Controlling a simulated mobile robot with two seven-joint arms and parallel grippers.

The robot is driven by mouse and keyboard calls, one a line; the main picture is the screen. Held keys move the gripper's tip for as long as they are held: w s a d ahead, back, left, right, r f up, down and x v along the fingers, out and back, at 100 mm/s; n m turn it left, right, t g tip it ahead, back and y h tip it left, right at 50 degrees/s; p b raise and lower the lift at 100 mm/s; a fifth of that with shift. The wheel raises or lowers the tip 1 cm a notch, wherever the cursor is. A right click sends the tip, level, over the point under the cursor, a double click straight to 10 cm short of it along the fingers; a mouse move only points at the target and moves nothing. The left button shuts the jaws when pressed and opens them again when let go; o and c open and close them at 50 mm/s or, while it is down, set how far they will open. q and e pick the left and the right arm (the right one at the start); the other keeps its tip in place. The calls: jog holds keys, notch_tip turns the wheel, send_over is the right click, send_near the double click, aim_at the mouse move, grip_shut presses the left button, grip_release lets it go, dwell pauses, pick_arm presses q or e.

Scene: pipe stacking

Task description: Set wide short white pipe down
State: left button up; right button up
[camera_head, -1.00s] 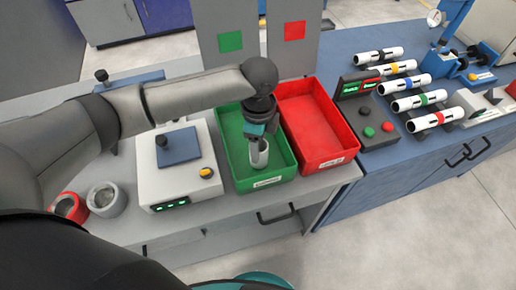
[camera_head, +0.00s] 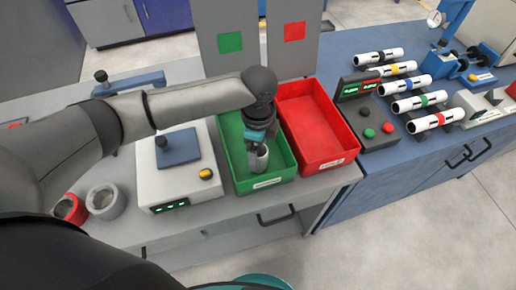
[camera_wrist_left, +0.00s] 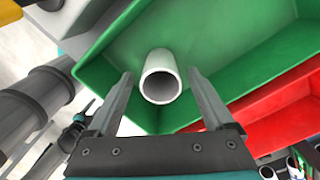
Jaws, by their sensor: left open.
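The wide short white pipe (camera_head: 262,161) stands upright in the green bin (camera_head: 282,172), near its front. In the left wrist view the pipe (camera_wrist_left: 161,84) shows its open round end. My left gripper (camera_head: 258,146) comes down from above over the bin. In the left wrist view the left gripper (camera_wrist_left: 160,73) is open, with one finger on each side of the pipe and a visible gap to both. In the head view the gripper partly hides the pipe. My right gripper is not in view.
The red bin (camera_head: 348,150) stands directly right of the green one. A white device (camera_head: 190,190) with a yellow button is at the left. Several colour-banded white tubes (camera_head: 412,102) lie on the blue bench. A control box (camera_head: 376,142) stands beside the red bin.

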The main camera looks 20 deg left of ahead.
pick_arm(q)
notch_tip(320, 180, up, 12)
jog(key=p, duration=0.2)
jog(key=shift+r+p, duration=0.15)
jog(key=shift+p, duration=0.15)
